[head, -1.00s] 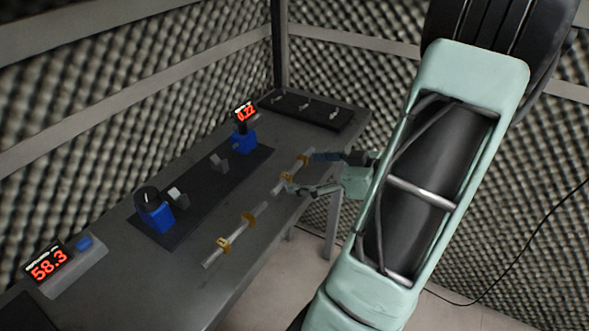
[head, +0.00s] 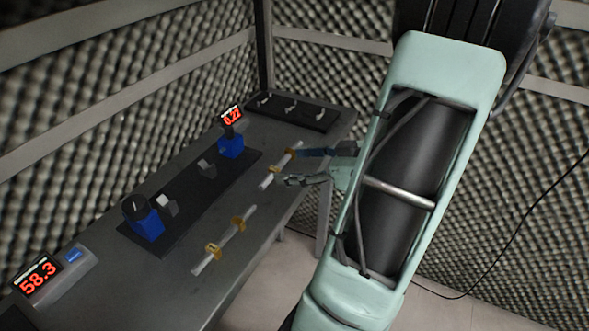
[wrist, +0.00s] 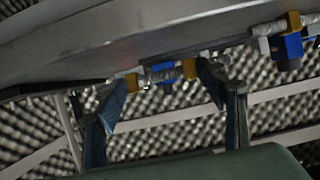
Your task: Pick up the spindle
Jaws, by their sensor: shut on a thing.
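A spindle (head: 268,181), a pale shaft with yellow pieces on it, lies along the front of the grey table. My gripper (head: 291,167) reaches it from the right, with one finger toward each end. In the wrist view, the spindle (wrist: 162,76) spans between the two blue-grey fingers of my gripper (wrist: 165,84), a yellow piece near each fingertip. The fingers are shut on it lengthwise. I cannot tell whether it is clear of the table.
A second similar shaft (head: 224,239) lies nearer on the table (head: 190,300). Behind is a dark plate (head: 185,205) with blue blocks (head: 148,224). A display reading 58.3 (head: 38,278) stands at left, a dark tray (head: 310,114) at the far end. Foam walls enclose the table.

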